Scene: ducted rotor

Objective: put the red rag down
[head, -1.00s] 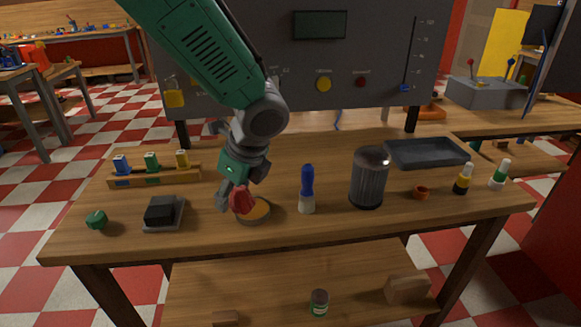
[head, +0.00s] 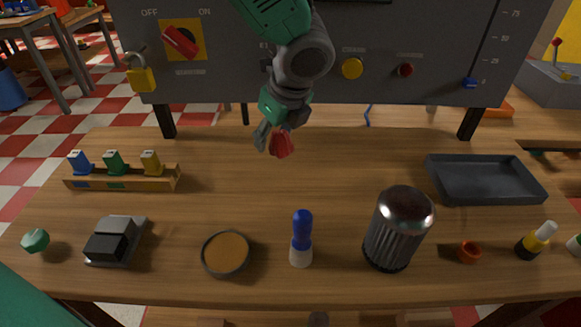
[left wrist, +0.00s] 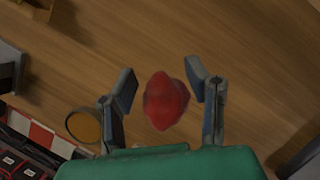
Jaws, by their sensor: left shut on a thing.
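The red rag (head: 281,144) is a small crumpled bundle in the fingers of my left gripper (head: 272,137), toward the back of the workbench (head: 330,165). In the left wrist view the rag (left wrist: 165,103) sits between the two fingers of the gripper (left wrist: 161,87), with wood below it. The rag looks held above the tabletop, but its exact height is hard to tell. A shallow round dish (head: 226,253) with an orange-brown inside stands at the front of the bench, apart from the rag. My right gripper is not in view.
A grey tray (head: 440,190) lies at right, a rack of coloured pieces (head: 120,182) at left. The control panel (head: 225,75) rises behind. The middle is clear.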

